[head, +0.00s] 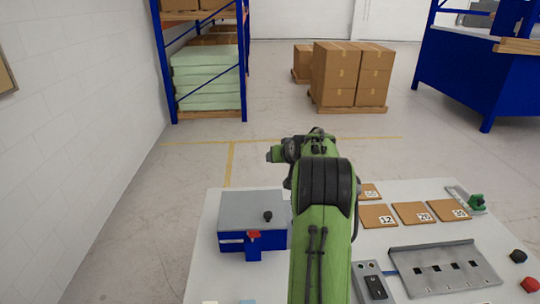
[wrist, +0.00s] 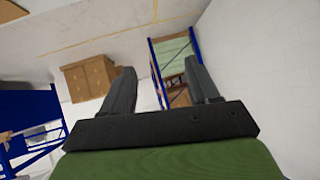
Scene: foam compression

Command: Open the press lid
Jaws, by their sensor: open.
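The press (head: 252,222) is a blue box with a flat grey lid (head: 247,208), standing on the left part of the white table. The lid lies flat and looks closed. My green arm reaches over the table just right of the press. My gripper (wrist: 163,85) shows in the wrist view with its two dark fingers apart and nothing between them. It is hidden or unclear in the head view. The wrist view shows no press.
Several brown numbered tiles (head: 412,213) lie on the table (head: 205,262) right of my arm.

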